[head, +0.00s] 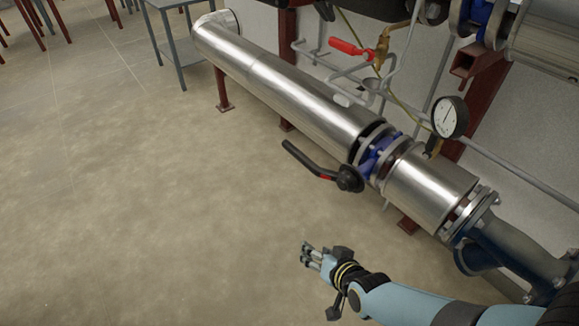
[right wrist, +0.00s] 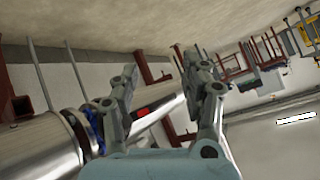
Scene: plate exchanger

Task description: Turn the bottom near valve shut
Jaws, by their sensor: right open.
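The low valve has a blue body (head: 378,155) set between flanges in a steel pipe (head: 290,90). Its black lever (head: 308,161) carries a small red mark and reaches up and left from a round hub, roughly parallel to the pipe. My right gripper (head: 306,252) is open and empty, over the floor below the lever in the head view and apart from it. In the right wrist view, my right gripper's spread fingers (right wrist: 160,72) hold nothing; the blue valve body (right wrist: 94,130) shows left of them. My left gripper is out of view.
A red-handled valve (head: 350,48) sits higher up on thin pipework. Dark red supports (head: 222,90) hold the pipe. A blue-grey table (head: 170,45) stands at the back. The floor left of the lever is clear.

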